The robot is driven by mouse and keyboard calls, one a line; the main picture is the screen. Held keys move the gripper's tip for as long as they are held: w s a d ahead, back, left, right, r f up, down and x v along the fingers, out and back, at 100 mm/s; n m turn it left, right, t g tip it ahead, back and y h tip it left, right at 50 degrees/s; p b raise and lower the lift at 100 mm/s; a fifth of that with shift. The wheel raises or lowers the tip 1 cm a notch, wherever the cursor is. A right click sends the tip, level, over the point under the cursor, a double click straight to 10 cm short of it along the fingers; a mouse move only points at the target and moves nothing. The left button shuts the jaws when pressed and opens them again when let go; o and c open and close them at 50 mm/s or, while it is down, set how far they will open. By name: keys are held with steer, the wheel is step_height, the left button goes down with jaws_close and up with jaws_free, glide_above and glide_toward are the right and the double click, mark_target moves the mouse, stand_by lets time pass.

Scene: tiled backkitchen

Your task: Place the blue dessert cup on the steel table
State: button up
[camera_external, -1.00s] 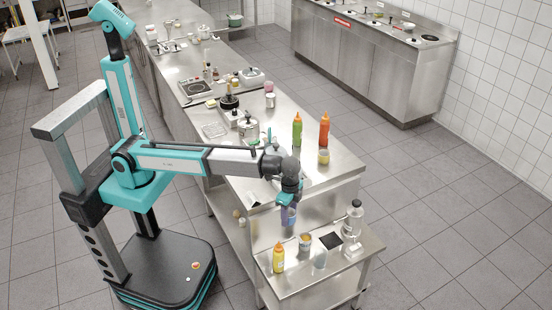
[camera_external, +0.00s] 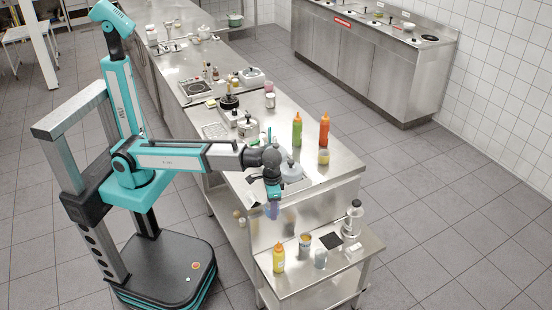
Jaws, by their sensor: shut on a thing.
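The blue dessert cup (camera_external: 272,211) looks blue-violet and small. My gripper (camera_external: 273,199) points down and is shut on it, with the cup hanging just below the fingers. The cup is in the air at the front left corner of the long steel counter, above and behind the low steel table (camera_external: 296,279). The fingers hide its upper part, and I cannot tell how far above any surface it is.
On the low table stand a yellow bottle (camera_external: 278,257), a tin (camera_external: 305,243), a grey cup (camera_external: 320,258) and a blender-like device (camera_external: 353,220) beside a black square (camera_external: 331,240).

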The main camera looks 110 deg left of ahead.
steer(key=w+a+r+m+p, duration=0.3)
steer(key=w+a+r+p, duration=0.55)
steer(key=a, duration=0.45)
steer(key=s+a+r+b, duration=0.1)
steer(key=a+r, duration=0.1)
steer(key=a, duration=1.2)
steer(key=s+a+r+b, duration=0.1)
steer(key=a+r, duration=0.1)
steer(key=a, duration=1.2)
steer(key=s+a+r, duration=0.1)
steer(key=s+a, duration=0.4)
steer(key=a, duration=0.9)
steer(key=s+a+f+n+b, duration=0.1)
steer(key=s+a+f+n, duration=0.1)
steer(key=s+a, duration=0.5)
steer(key=s+f, duration=0.1)
steer(key=s, duration=0.3)
steer(key=shift+a+f, duration=0.15)
steer(key=shift+f, duration=0.2)
steer(key=shift+s, duration=0.1)
steer(key=shift+f, duration=0.15)
steer(key=shift+f+p, duration=0.95)
steer(key=shift+f, duration=2.05)
steer(key=shift+f, duration=0.1)
